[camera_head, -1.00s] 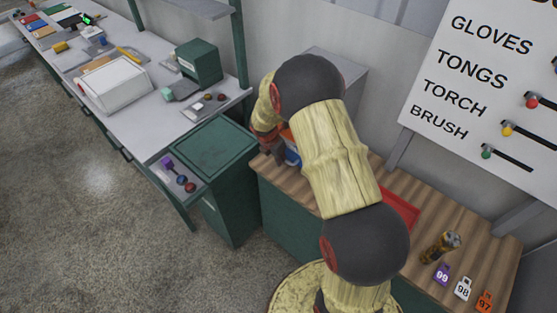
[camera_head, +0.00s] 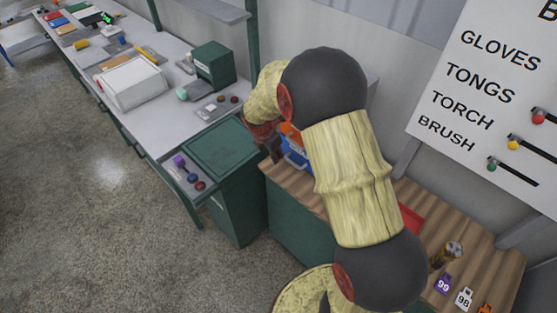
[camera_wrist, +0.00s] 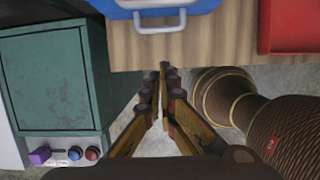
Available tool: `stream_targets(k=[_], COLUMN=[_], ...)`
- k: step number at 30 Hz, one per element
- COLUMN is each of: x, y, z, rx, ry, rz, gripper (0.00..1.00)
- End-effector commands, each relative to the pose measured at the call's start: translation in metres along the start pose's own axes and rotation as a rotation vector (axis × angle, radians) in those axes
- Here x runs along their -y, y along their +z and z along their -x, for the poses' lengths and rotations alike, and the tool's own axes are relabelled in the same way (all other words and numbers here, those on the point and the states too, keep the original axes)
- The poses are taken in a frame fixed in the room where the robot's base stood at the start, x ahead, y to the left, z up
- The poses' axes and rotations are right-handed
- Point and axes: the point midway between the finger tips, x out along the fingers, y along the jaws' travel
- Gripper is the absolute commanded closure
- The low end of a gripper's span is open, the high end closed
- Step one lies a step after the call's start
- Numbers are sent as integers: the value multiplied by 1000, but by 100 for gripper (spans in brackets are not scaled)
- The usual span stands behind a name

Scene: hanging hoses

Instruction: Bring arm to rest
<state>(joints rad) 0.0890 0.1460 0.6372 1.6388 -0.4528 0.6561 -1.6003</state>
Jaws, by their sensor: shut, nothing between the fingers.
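My gripper (camera_wrist: 163,90) shows in the wrist view with its two fingers together and nothing between them. It points toward the front edge of the wooden counter (camera_wrist: 200,45). In the head view my arm rises in front of the counter and bends over to the left.
A green cabinet (camera_head: 232,190) stands left of the counter, close to my gripper. A grey workbench (camera_head: 170,115) with several items runs to the far left. A red tray (camera_head: 411,218) and numbered tags (camera_head: 464,299) lie on the counter. The floor at left is clear.

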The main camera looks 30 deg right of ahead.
Motion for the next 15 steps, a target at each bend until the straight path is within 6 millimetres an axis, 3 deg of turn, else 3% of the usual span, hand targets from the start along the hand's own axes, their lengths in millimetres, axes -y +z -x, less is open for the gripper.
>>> stream_targets(k=[10, 15], x=[1, 7], y=[0, -4], z=[6, 5], rx=[0, -7], ry=[-2, -23], rz=[-20, -235], gripper=[100, 100])
